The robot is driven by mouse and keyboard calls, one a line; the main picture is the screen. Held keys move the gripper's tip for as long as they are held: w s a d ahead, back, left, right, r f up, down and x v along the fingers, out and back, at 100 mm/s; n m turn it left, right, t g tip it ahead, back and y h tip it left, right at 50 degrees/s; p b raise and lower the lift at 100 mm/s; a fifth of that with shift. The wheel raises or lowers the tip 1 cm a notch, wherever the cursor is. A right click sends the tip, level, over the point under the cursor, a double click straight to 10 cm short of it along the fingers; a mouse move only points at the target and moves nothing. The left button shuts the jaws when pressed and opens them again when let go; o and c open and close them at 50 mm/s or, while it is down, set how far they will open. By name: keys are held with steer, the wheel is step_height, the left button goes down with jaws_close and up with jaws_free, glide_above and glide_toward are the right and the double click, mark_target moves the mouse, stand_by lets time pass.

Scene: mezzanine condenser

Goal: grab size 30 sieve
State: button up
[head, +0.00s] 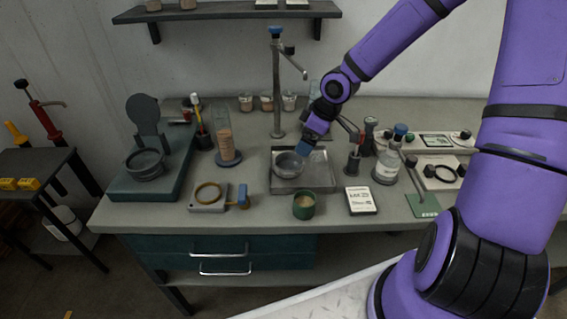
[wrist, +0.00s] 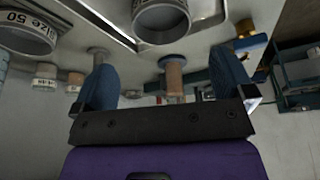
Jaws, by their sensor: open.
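A grey round metal sieve or bowl (head: 288,166) sits in a shallow metal tray (head: 290,185) near the middle of the bench. No size label on it is legible to me. My gripper (head: 305,151) is open and empty, close above its back right rim. In the wrist view my open fingers (wrist: 165,75) show with a grey cylinder (wrist: 160,22) at the top, outside them. At the top left of that view a round sieve (wrist: 28,35) carries a label that looks like "Size 50". A second grey round vessel (head: 146,164) stands on the left apparatus. I cannot read a "30" anywhere.
A tall clamp stand (head: 276,95) rises just behind the tray. A green cup (head: 303,206) and a white labelled card (head: 360,200) are in front. A clear bottle (head: 388,165) and dark small bottles stand to the right. A brown-filled cylinder (head: 226,138) stands left.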

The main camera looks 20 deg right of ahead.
mark_target(288, 168)
steer(key=shift+x, duration=5.55)
steer(key=shift+w, duration=0.1)
steer(key=c, duration=0.7)
steer(key=shift+a+r, duration=0.1)
steer(key=shift+r, duration=0.05)
